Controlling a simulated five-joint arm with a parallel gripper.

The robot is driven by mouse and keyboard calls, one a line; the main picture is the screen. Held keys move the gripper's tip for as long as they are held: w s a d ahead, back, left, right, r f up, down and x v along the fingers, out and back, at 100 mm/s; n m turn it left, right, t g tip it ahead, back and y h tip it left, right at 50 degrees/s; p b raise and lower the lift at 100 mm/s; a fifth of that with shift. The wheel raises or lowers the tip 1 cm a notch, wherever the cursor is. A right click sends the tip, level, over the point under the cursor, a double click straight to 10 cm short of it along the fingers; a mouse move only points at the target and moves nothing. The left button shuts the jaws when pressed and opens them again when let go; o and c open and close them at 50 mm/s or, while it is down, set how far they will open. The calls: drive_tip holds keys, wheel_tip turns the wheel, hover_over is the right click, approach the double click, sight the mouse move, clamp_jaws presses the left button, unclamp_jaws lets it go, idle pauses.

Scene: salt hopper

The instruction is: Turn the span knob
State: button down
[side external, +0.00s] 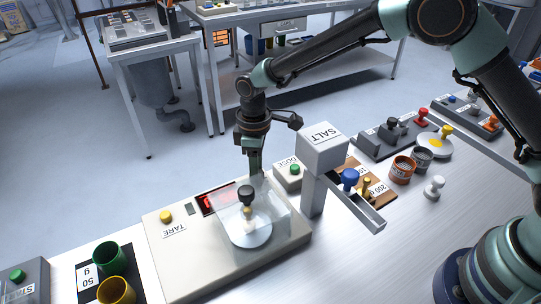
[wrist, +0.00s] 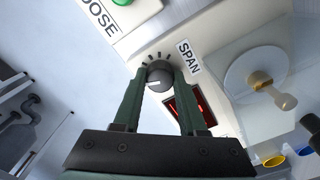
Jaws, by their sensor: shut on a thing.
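The span knob (wrist: 158,76) is a small dark grey dial with a white pointer line and tick marks around it. It sits beside the SPAN label (wrist: 188,56) on the cream scale housing. My gripper (wrist: 159,84) has a finger on each side of the knob and is shut on it. In the wrist view the pointer line lies nearly level, toward the left of the knob. In the side view my gripper (side external: 255,165) reaches down at the back edge of the scale (side external: 180,255), behind the clear shield; the knob is hidden there.
A red display (side external: 210,203) and the clear shield (side external: 270,205) over the weighing pan stand close by. The grey SALT hopper (side external: 320,150) rises just right of my gripper, with the DOSE button box (side external: 288,177) beside it. Cups and weights lie farther off.

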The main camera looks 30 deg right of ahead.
drive_tip(key=shift+m, duration=0.6)
drive_tip(key=shift+c, duration=2.3)
unclamp_jaws()
wheel_tip(320, 180, up, 12)
drive_tip(key=shift+r, duration=0.15)
